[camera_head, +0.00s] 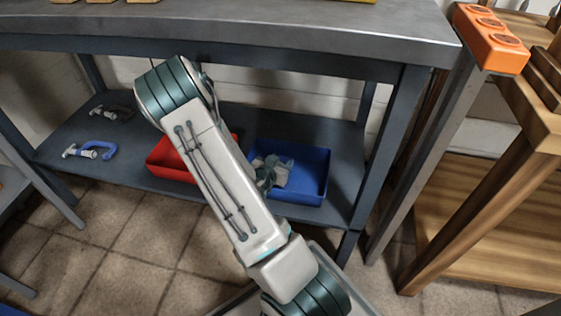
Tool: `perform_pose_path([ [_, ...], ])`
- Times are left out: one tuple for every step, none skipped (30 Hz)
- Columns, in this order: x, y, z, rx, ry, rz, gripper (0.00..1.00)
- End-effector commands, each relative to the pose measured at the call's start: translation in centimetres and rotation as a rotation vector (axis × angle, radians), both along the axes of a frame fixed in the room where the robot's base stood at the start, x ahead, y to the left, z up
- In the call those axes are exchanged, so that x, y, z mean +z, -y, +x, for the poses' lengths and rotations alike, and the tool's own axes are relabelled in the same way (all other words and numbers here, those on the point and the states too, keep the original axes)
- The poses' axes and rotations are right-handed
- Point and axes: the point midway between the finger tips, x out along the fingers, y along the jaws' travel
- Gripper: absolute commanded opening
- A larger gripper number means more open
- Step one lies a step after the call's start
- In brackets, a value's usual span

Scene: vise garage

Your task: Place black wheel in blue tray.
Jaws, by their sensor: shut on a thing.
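The blue tray (313,184) sits on the lower shelf under the workbench, right of my arm. My gripper (268,178) is over the left part of the tray, small and partly hidden behind my arm. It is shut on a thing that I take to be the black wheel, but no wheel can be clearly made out. I cannot tell whether the held thing touches the tray floor.
A red tray (170,160) is left of the blue tray, partly behind my arm. A blue clamp (98,150) and a dark clamp (110,113) lie on the shelf's left. The bench top (250,35) is above. An orange block (491,38) sits on wooden furniture at right.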

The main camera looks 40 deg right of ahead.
Motion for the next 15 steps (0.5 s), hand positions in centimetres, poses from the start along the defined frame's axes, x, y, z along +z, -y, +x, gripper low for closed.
perform_pose_path([
  [0.01,-0.02,-0.01,0.0,0.0,0.001,0.52],
  [0.01,-0.02,-0.01,0.0,-0.001,0.0,0.6],
  [0.01,-0.02,-0.01,0.0,-0.001,0.0,0.69],
  [0.01,-0.02,-0.01,0.0,-0.001,0.0,0.69],
  [0.01,-0.02,-0.01,0.0,-0.001,0.0,0.69],
  [0.01,-0.02,-0.01,0.0,-0.001,0.0,0.69],
  [0.01,-0.02,-0.01,0.0,-0.001,0.0,0.69],
  [0.01,-0.02,-0.01,0.0,-0.001,0.0,0.69],
  [0.01,-0.02,-0.01,0.0,-0.001,0.0,0.69],
  [0.01,-0.02,-0.01,0.0,-0.001,0.0,0.69],
  [0.04,-0.02,-0.01,0.0,-0.001,0.0,0.69],
  [0.13,-0.02,-0.01,0.0,-0.001,0.0,0.69],
  [0.24,-0.02,-0.01,0.0,-0.001,0.0,0.69],
  [0.39,-0.02,-0.01,0.0,-0.001,0.0,0.69],
  [0.65,-0.02,-0.01,0.0,-0.001,0.0,0.69],
])
